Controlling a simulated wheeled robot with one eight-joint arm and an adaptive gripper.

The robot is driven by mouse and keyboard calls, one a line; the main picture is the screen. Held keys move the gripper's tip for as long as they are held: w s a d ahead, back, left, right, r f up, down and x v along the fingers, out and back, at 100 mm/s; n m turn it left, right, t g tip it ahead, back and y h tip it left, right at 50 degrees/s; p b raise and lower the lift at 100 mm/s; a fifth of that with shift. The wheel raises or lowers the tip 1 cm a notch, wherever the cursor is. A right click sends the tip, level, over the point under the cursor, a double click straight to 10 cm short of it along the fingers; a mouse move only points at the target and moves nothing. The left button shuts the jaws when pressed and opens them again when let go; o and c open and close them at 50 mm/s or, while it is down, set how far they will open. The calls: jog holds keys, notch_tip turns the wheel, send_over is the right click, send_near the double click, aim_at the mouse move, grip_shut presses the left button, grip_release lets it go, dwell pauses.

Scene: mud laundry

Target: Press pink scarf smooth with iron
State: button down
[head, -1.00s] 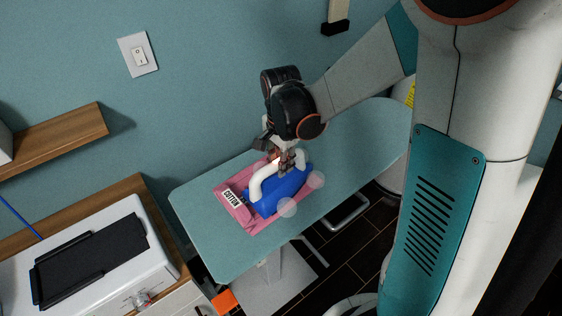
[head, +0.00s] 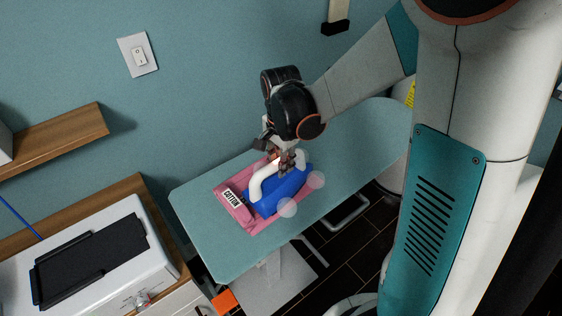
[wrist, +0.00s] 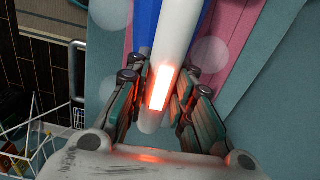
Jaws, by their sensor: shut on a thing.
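A pink scarf (head: 256,225) lies on the teal ironing board (head: 205,238) and carries a "COTTON" label near its left end. A blue iron with a white handle (head: 281,193) sits over the scarf and covers its middle. My gripper (head: 282,161) is shut on the iron's handle from above. In the wrist view the gripper (wrist: 160,100) has its fingers on both sides of the white handle (wrist: 176,40), which has a glowing orange patch. The pink scarf (wrist: 235,40) shows beside the blue body. The iron's soleplate is hidden.
Pale translucent round markers (head: 287,207) sit around the scarf. A white appliance (head: 90,265) with a black top panel stands at lower left, close to the board. A wooden shelf (head: 60,138) is on the wall. The board's right part is clear.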

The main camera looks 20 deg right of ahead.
jog(key=shift+r+p, duration=2.05)
jog(key=shift+r, duration=0.95)
jog(key=shift+w, duration=0.1)
